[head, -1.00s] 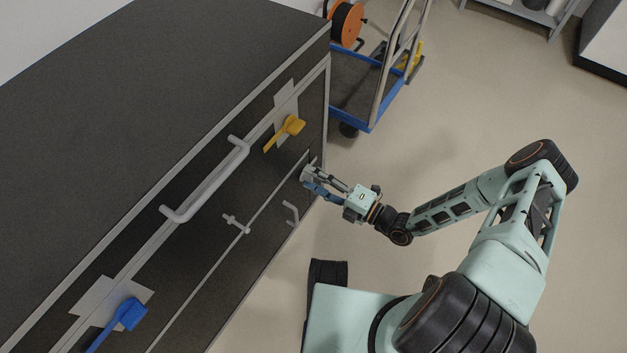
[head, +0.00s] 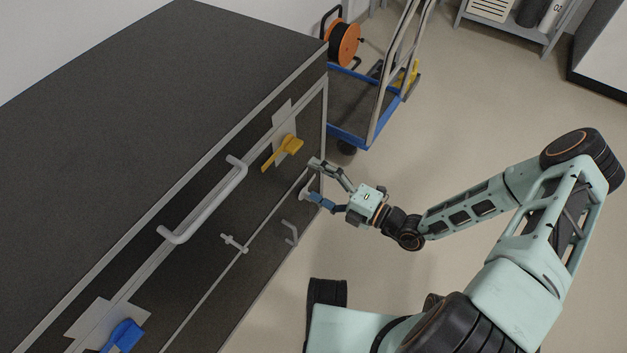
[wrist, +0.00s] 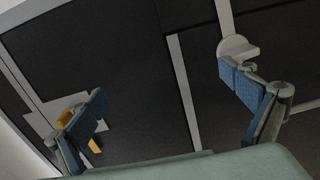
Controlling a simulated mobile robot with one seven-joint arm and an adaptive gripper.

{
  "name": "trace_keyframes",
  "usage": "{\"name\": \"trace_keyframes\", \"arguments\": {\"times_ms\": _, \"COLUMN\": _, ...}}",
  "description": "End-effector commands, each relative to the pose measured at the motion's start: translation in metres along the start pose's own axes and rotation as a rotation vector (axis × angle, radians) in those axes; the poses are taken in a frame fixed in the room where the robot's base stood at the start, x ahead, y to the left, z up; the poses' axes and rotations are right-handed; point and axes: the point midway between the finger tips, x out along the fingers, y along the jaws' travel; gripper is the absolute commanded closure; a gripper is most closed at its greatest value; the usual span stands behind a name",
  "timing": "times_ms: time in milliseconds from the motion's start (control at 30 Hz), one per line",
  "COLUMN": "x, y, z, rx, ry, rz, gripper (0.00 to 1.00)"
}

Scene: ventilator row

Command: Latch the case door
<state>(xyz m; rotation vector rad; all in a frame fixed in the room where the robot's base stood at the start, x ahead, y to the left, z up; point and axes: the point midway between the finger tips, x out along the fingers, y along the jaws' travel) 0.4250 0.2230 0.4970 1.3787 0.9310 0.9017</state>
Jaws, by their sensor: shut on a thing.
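The case is a large dark cabinet (head: 170,110) with grey edge strips. A yellow latch (head: 286,148) sits on a grey plate near its right end, and a blue latch (head: 123,337) is at lower left. My gripper (head: 312,180) is at the right end of the front, below the yellow latch. Its fingers stand well apart in the wrist view (wrist: 168,98), with only dark panel and a grey strip seen between them. A rounded pale grey piece (wrist: 237,47) is at the right fingertip. The yellow latch (wrist: 66,118) is partly hidden behind the left finger.
A long grey handle (head: 205,203) and a small grey fitting (head: 234,243) stick out from the front. A smaller grey handle (head: 291,233) is below my gripper. A blue trolley (head: 355,105) stands beyond the cabinet's right end.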

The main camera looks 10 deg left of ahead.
Motion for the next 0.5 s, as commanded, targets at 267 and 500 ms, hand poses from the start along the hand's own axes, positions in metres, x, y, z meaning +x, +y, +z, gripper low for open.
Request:
{"name": "trace_keyframes", "arguments": {"times_ms": 267, "x": -0.012, "y": 0.004, "z": 0.0, "rx": -0.001, "ry": 0.001, "rz": 0.009, "gripper": 0.54}}
{"name": "trace_keyframes", "arguments": {"times_ms": 500, "x": -0.03, "y": 0.002, "z": 0.0, "rx": 0.0, "ry": -0.001, "rz": 0.005, "gripper": 0.54}}
